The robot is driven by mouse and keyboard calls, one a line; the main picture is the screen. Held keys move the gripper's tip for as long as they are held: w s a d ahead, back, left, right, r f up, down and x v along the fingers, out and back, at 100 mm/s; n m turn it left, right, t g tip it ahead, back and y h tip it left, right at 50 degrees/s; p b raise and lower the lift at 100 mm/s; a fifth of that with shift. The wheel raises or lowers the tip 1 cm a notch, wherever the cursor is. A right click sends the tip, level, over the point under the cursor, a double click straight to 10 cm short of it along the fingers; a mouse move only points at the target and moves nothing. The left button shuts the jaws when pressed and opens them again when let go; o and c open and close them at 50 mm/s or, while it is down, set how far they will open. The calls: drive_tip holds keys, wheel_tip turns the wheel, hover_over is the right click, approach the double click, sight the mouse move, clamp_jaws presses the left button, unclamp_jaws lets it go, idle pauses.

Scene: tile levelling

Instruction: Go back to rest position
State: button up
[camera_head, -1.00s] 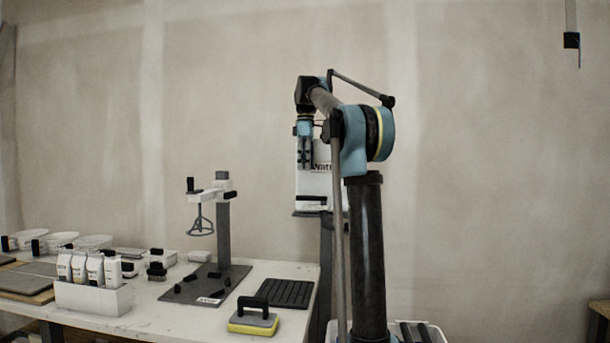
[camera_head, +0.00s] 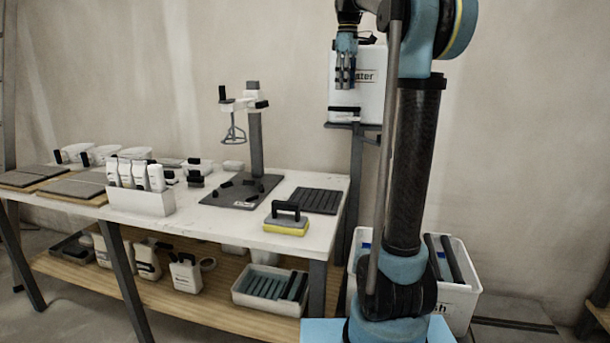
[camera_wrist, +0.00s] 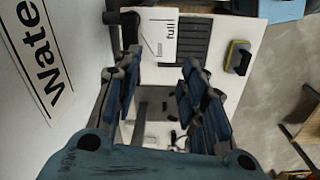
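My gripper (camera_head: 346,72) hangs at the end of my raised arm, pointing down, in front of the white water container (camera_head: 372,98). In the wrist view my gripper (camera_wrist: 160,70) has its two blue-and-black fingers spread apart, with nothing held between them. The labelled side of the water container (camera_wrist: 40,80) fills the left of that view, close beside the fingers. I cannot tell whether they touch.
The white worktable (camera_head: 230,226) carries a mixing stand (camera_head: 255,145), a yellow-and-grey sponge float (camera_head: 287,219), a dark ribbed mat (camera_head: 314,200) and a bottle rack (camera_head: 141,200). A lower shelf (camera_head: 110,283) holds containers. A white bin (camera_head: 456,300) stands behind my arm's base.

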drive_tip(key=s+d+f+m, duration=0.1)
drive_tip(key=s+f+m, duration=0.3)
drive_tip(key=s+f, duration=0.7)
drive_tip(key=s+d+f+m+t, duration=0.1)
drive_tip(key=s+f+m, duration=0.3)
drive_tip(key=s+f, duration=0.8)
drive_tip(key=s+d+f+m, duration=0.2)
drive_tip(key=s+f+m, duration=0.2)
drive_tip(key=s+f, duration=0.8)
wheel_tip(320, 180, down, 9)
drive_tip(key=shift+s+d+f+t, duration=0.15)
drive_tip(key=shift+s+d+t, duration=0.05)
drive_tip(key=shift+d+t, duration=0.2)
drive_tip(key=shift+w+f, duration=0.2)
drive_tip(key=shift+w, duration=0.25)
